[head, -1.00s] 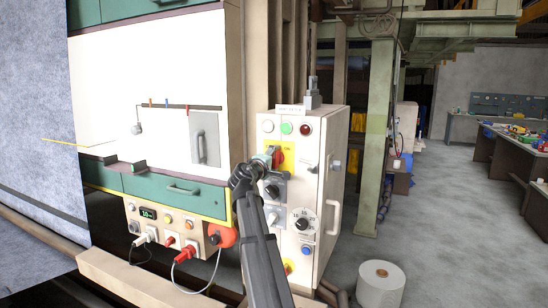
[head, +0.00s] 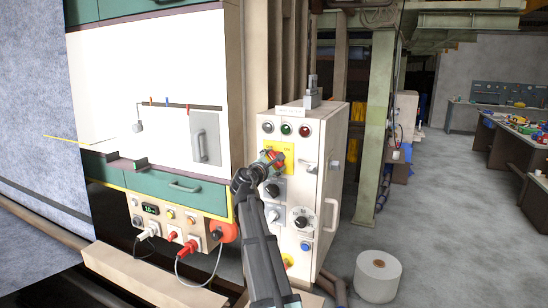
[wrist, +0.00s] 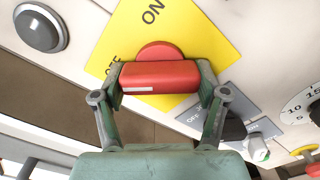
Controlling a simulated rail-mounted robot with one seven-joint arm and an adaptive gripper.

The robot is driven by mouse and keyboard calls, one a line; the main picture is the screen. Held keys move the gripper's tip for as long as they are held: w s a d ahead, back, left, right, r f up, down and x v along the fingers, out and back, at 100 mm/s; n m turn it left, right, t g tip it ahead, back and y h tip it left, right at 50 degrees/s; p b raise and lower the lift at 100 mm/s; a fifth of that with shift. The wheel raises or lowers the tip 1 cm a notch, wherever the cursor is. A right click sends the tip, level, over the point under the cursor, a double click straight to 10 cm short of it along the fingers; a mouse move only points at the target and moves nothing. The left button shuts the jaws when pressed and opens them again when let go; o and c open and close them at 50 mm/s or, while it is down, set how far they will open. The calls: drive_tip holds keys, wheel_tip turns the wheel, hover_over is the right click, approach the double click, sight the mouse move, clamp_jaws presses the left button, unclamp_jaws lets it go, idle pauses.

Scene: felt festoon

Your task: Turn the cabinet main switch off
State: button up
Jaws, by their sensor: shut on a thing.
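The main switch is a red bar handle (wrist: 160,77) on a yellow plate (wrist: 205,50) marked ON and OFF. In the wrist view my gripper (wrist: 162,82) is shut on the handle, one finger at each end. A white mark on the bar lies at its left end, on the OFF side. In the head view the plate (head: 286,150) is on the upper front of the cream cabinet (head: 322,185), and my gripper (head: 270,162) partly hides the handle. The green lamp (head: 287,130) above it looks dark.
A black selector (head: 272,190) and a dial (head: 301,222) sit below the switch. A green-and-white machine (head: 150,80) with cabled plugs (head: 188,247) stands at left. A white roll (head: 378,275) stands on the floor at right, with open floor beyond.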

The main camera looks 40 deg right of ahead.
drive_tip(key=shift+n, duration=0.4)
drive_tip(key=shift+r, duration=0.1)
drive_tip(key=o, duration=1.2)
drive_tip(key=shift+c, duration=0.2)
drive_tip(key=v, duration=1.2)
